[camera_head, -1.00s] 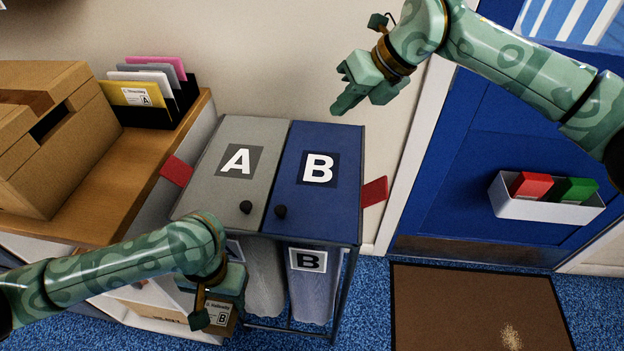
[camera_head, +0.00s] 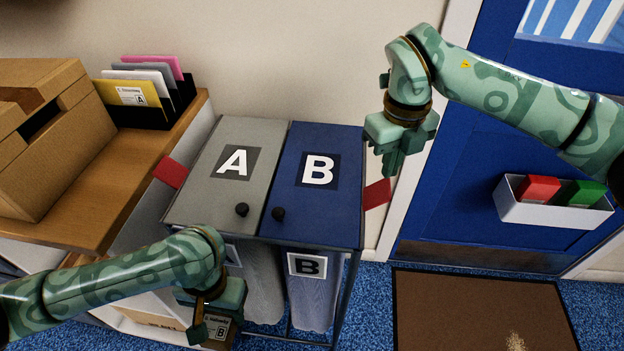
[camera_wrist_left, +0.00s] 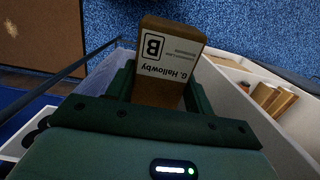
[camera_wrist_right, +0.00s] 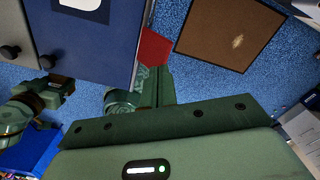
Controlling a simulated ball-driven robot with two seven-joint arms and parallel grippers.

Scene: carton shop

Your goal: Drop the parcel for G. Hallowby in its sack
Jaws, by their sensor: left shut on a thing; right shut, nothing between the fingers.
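The G. Hallowby parcel, a small brown box with a white label marked B (camera_wrist_left: 165,62), is in my left gripper (camera_head: 212,330). The gripper is shut on it, low in front of the sack stand; the parcel (camera_head: 219,332) also shows in the head view. The grey lid A (camera_head: 232,170) and the blue lid B (camera_head: 312,185) are both down. The pale sack B (camera_head: 312,297) hangs under the blue lid, its inside hidden. My right gripper (camera_head: 392,172) is shut and empty, just right of the blue lid, near its red tab (camera_head: 377,194).
A wooden counter (camera_head: 150,165) on the left holds a carton (camera_head: 60,150) and a rack of envelopes (camera_head: 150,100). Another red tab (camera_head: 170,172) sticks out left of lid A. A blue door (camera_head: 480,190) and brown mat (camera_head: 470,310) are on the right.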

